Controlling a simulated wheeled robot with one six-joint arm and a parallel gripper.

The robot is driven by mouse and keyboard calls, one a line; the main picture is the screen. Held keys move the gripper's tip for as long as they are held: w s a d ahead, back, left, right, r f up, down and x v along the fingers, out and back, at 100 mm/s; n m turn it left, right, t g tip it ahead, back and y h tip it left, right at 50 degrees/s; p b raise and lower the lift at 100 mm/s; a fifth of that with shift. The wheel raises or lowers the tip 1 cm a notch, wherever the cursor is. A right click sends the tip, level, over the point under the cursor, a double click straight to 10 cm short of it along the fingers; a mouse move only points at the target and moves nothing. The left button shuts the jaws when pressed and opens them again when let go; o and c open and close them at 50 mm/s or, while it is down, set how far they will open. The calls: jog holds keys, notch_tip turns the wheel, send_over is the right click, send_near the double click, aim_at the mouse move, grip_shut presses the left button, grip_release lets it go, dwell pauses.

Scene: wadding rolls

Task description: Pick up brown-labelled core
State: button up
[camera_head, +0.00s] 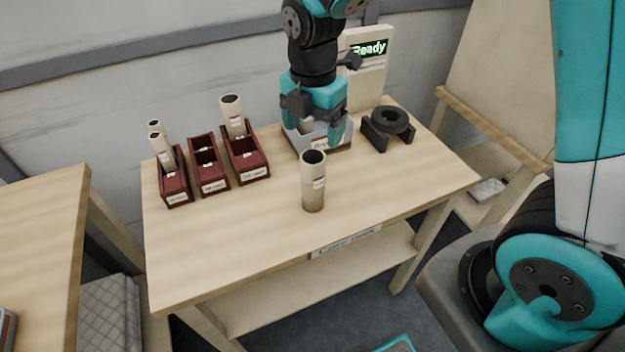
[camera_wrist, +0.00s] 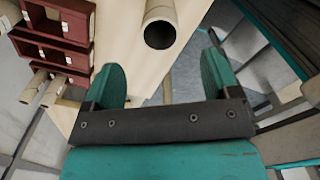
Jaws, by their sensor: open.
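A cardboard core (camera_head: 313,185) stands upright on the table's front middle, with a pale label and a browner lower end. Its open end also shows in the wrist view (camera_wrist: 158,32), just beyond the fingertips. Other pale cores stand in red boxes: two lean in the left box (camera_head: 162,150), and one is in the right box (camera_head: 233,118). I cannot tell which label is brown. My gripper (camera_head: 320,132) is open behind the standing core, low over a pale stand at the table's back. Its teal fingers (camera_wrist: 163,75) are apart in the wrist view; a tan sliver shows between them.
The middle red box (camera_head: 208,168) looks empty. A dark ring (camera_head: 390,120) rests on a black cradle at the back right. A "Ready" display (camera_head: 369,48) rises behind my gripper. The table's front left and front right are clear.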

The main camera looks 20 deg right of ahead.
aim_at(313, 156)
notch_tip(313, 156, down, 10)
jog(key=shift+f+p, duration=0.1)
jog(key=shift+p, duration=0.35)
jog(key=c, duration=1)
